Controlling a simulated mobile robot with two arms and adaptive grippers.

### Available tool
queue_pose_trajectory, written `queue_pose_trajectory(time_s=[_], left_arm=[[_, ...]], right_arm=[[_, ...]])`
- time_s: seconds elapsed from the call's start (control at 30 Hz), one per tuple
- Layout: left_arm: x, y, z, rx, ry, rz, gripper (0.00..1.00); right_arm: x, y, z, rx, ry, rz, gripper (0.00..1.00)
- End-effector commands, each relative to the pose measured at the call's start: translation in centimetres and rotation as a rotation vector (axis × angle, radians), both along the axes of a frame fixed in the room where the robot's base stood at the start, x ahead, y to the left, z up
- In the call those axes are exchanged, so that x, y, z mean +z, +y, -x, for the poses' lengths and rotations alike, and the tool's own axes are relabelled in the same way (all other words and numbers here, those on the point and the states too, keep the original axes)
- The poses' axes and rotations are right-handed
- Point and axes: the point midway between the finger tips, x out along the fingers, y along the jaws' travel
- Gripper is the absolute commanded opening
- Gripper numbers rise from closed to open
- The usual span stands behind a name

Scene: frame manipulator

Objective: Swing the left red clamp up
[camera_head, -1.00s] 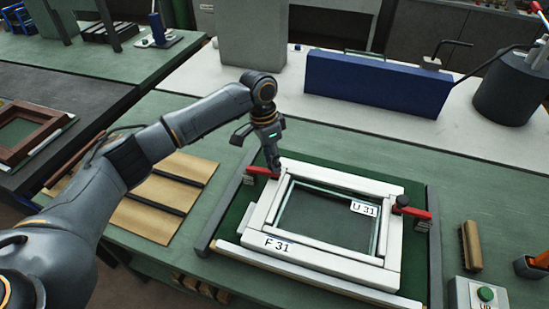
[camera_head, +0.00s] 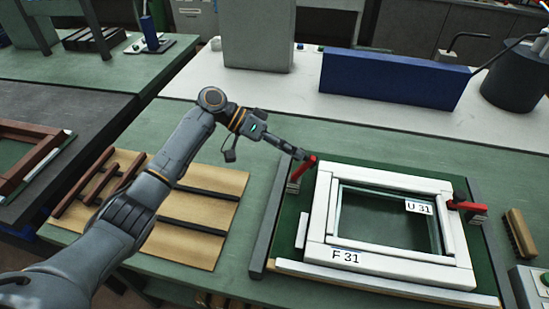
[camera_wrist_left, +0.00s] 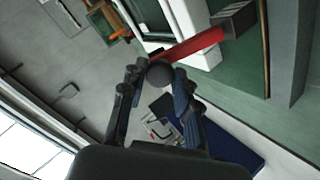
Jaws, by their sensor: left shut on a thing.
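The left red clamp (camera_head: 304,169) stands at the left edge of the green fixture, its red arm tilted up and clear of the white frame (camera_head: 316,228). In the left wrist view the red arm (camera_wrist_left: 198,46) runs from a grey block to a dark round knob (camera_wrist_left: 159,73). My left gripper (camera_head: 303,155) is shut on the clamp's knob end, and its fingers (camera_wrist_left: 153,78) sit on both sides of the knob. The right red clamp (camera_head: 470,206) lies flat at the frame's right side. My right gripper is not in view.
Tan boards with dark strips (camera_head: 205,180) lie left of the fixture. A blue box (camera_head: 395,80) stands behind on the white bench. A brush (camera_head: 520,233) lies at the right. The green table behind the fixture is clear.

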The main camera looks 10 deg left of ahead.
Motion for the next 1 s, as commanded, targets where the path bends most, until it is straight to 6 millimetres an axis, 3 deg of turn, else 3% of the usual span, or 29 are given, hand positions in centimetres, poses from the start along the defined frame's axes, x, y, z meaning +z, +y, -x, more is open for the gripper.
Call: queue_pose_trajectory(time_s=[0.03, 0.1, 0.3, 0.5, 0.7, 1.0], left_arm=[[-1.1, 0.3, -0.2, 0.008, -0.002, 0.045, 0.00], [-1.2, 0.7, -0.3, 0.009, -0.001, 0.110, 0.00], [-1.7, 2.0, -0.3, 0.009, 0.007, 0.280, 0.00], [-2.0, 3.1, -0.3, 0.008, 0.011, 0.414, 0.00], [-2.1, 3.8, -0.3, 0.007, 0.015, 0.495, 0.00], [-1.9, 4.1, -0.3, 0.006, 0.017, 0.541, 0.00]], right_arm=[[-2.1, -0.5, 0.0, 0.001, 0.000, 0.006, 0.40], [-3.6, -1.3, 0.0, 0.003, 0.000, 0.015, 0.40], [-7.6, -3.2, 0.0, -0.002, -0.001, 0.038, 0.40], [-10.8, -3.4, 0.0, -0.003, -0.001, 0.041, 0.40], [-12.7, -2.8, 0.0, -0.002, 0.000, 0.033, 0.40], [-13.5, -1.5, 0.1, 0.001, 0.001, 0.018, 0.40]])
